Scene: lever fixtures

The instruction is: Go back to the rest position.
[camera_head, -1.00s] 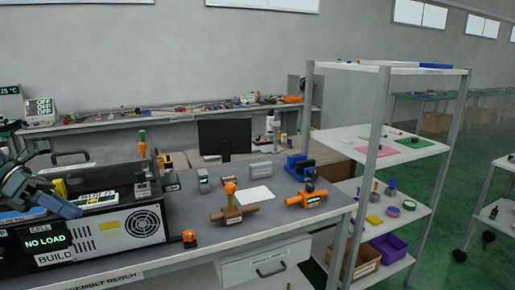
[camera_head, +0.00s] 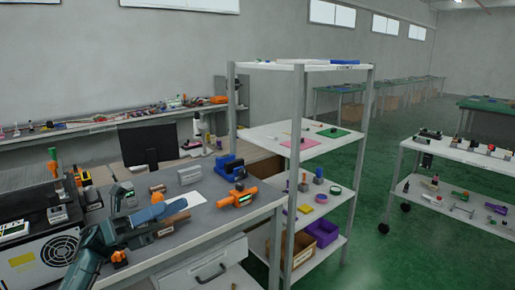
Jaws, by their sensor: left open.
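My left gripper (camera_head: 150,200) reaches in from the lower left over the assembly bench (camera_head: 215,232). Its fingers are spread apart and I see nothing held between them. A brown pipe-like fixture (camera_head: 177,207) is partly hidden behind the gripper; I cannot tell whether they touch. An orange fixture with a small green display (camera_head: 240,196) stands to the right of the gripper, clear of it. The black and white machine box (camera_head: 30,266) is at the left, cut off by the picture edge. My right gripper does not show.
A blue vise-like block (camera_head: 229,168) and a grey block (camera_head: 190,174) stand farther back, before a monitor (camera_head: 146,146). A tall shelf rack (camera_head: 298,180) stands close to the bench's right. A white cart (camera_head: 461,155) is farther right. Green floor (camera_head: 370,190) lies open between them.

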